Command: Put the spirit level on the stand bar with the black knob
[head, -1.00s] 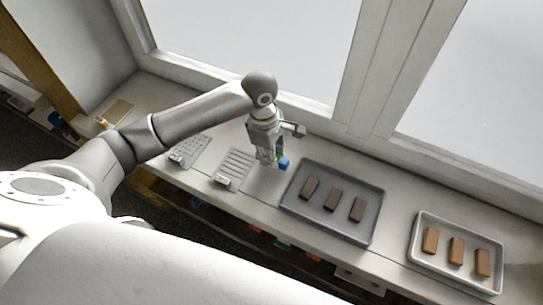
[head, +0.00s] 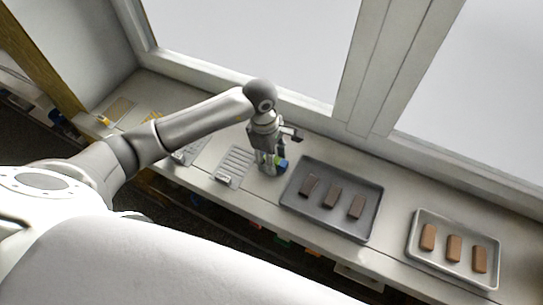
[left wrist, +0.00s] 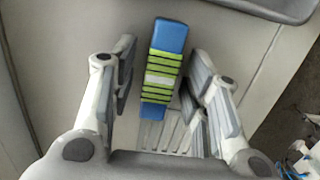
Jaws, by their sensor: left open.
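The spirit level (left wrist: 163,72) shows in the left wrist view as a bar with blue ends, green stripes and a white middle. In the head view its blue end (head: 282,166) shows beside my gripper, and the rest is mostly hidden. My left gripper (head: 270,170) is open over it. In the left wrist view the fingers of that gripper (left wrist: 172,100) stand on either side of the level, with gaps visible. I cannot make out a black knob on any stand bar. My right gripper is not in view.
A slotted grey rack (head: 238,160) lies left of the gripper, with another rack (head: 190,153) partly behind my arm. A dark tray (head: 330,225) with three brown bars is to the right. A lighter tray (head: 440,268) with three bars lies farther right. Window frames border the counter (head: 395,230).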

